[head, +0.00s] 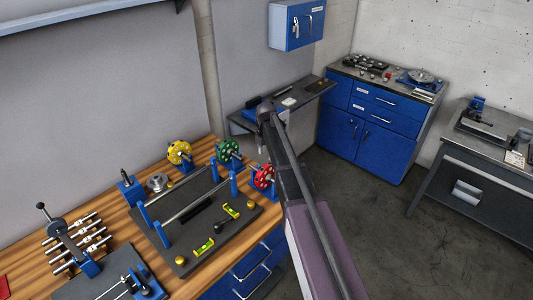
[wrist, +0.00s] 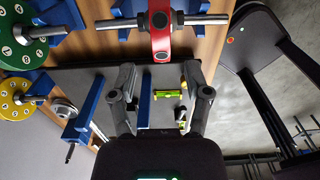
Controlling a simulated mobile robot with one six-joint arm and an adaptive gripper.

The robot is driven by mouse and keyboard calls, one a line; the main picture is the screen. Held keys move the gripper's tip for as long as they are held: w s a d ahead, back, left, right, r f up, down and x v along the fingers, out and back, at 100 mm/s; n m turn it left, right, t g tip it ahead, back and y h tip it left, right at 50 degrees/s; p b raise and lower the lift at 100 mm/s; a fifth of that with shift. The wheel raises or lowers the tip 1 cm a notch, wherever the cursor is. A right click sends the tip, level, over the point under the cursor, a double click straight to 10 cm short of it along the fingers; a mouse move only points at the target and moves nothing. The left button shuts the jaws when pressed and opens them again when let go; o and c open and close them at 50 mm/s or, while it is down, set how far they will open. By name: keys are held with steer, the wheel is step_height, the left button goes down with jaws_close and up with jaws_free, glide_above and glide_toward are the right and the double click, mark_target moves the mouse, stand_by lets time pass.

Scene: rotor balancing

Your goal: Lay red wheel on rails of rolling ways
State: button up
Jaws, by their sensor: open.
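The red wheel (head: 264,177) stands at the right end of a row of wheels along the bench's back edge. In the wrist view the red wheel (wrist: 160,42) sits edge-on near the top, its steel shaft (wrist: 205,19) running across the picture beside blue supports. The rolling ways are a dark plate (head: 218,231) with two steel rails (head: 188,207) on blue posts, with no wheel on the rails. My gripper (wrist: 160,78) is open and empty, its fingers apart below the red wheel in the wrist view. In the head view I cannot make out my fingers.
A green wheel (head: 228,151) and a yellow wheel (head: 179,152) stand left of the red one. Green-yellow levels (head: 203,247) lie on the plate. Several shafts (head: 77,243) lie at left. My arm crosses right of the bench. A blue cabinet (head: 365,130) stands behind.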

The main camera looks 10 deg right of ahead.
mark_target(266, 165)
steer(key=shift+f+b, duration=4.6)
steer(key=shift+f, duration=0.15)
jaws_close()
steer(key=shift+r, duration=0.2)
steer(key=shift+r+p, duration=2.85)
steer(key=shift+p, duration=0.25)
